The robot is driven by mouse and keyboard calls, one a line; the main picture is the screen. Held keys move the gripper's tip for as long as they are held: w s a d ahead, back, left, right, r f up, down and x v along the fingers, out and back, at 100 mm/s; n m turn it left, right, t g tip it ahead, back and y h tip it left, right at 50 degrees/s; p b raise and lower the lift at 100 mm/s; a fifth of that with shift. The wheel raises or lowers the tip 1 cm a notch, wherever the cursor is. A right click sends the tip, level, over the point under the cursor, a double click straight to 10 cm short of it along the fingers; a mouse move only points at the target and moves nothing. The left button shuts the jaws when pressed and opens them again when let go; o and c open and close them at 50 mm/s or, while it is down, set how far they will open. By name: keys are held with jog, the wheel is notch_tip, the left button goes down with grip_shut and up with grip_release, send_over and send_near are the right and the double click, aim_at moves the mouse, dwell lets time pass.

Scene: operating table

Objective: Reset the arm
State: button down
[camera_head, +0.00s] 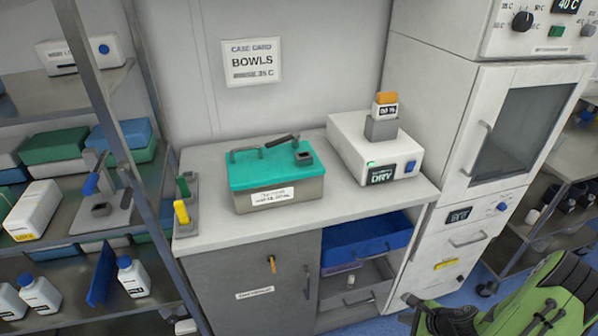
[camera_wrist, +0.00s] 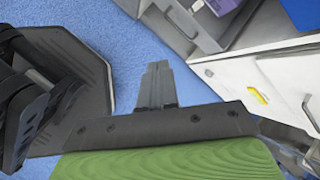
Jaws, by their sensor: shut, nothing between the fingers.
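My arm (camera_head: 545,300), green and black, is folded low at the bottom right of the head view, in front of the white cabinet. My gripper (camera_wrist: 157,82) shows in the wrist view with its two grey fingers together, shut and empty. It is over the blue floor and touches nothing that I can see.
A counter (camera_head: 225,226) holds a teal-lidded box (camera_head: 270,165) and a white dryer unit (camera_head: 375,150). A blue drawer tray (camera_head: 365,243) sits in the open bay below. A tall white cabinet (camera_head: 465,130) stands right; a stocked rack (camera_head: 95,75) stands left. Blue floor (camera_wrist: 100,20) is clear around my fingers.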

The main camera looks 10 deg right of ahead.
jog(key=w+a+r+n+g+p, duration=0.1)
jog(key=a+r+n, duration=0.35)
jog(key=r, duration=0.45)
jog(key=w+a+r+n+g+h+p, duration=0.1)
jog(key=a+r+n+p, duration=0.15)
jog(key=r+n, duration=0.45)
jog(key=w+a+r+n+g+p, duration=0.15)
jog(key=a+r, duration=0.25)
jog(key=r, duration=0.7)
jog(key=s+a+r+n+t+p, duration=0.1)
jog(key=s+a+r+n, duration=0.5)
jog(key=r, duration=0.3)
jog(key=s+a+r+n+t+h+p, duration=0.1)
jog(key=s+a+r+n+p, duration=0.1)
jog(key=s+a+r+n, duration=0.3)
jog(key=s+a+r, duration=0.1)
jog(key=s+r, duration=0.3)
jog(key=shift+a+n+h, duration=0.2)
jog(key=shift+n+h, duration=0.1)
jog(key=shift+n, duration=0.1)
jog(key=shift+t, duration=0.25)
